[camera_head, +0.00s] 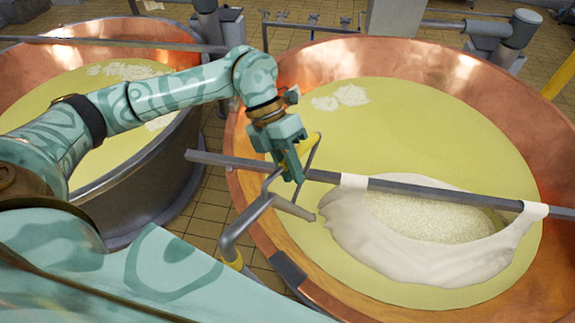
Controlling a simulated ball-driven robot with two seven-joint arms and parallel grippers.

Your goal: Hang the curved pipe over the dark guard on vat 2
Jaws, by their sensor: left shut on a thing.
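The curved pipe (236,232) is grey with yellow parts and a thin frame at its upper end. My left gripper (292,172) is shut on its upper part and holds it over the near left rim of the right-hand copper vat (262,222). The pipe's lower end curves down outside that rim and ends in a yellow tip. A dark guard (288,268) sits on this rim, just right of and below the tip in the picture. I cannot tell whether pipe and guard touch. My right gripper is out of view.
A grey bar (420,188) crosses the right vat. A white cloth (375,245) with pale curd hangs from it in yellow liquid. The bar passes close to my gripper and the pipe. Another copper vat (85,75) with a bar stands left. Tiled floor shows between the vats.

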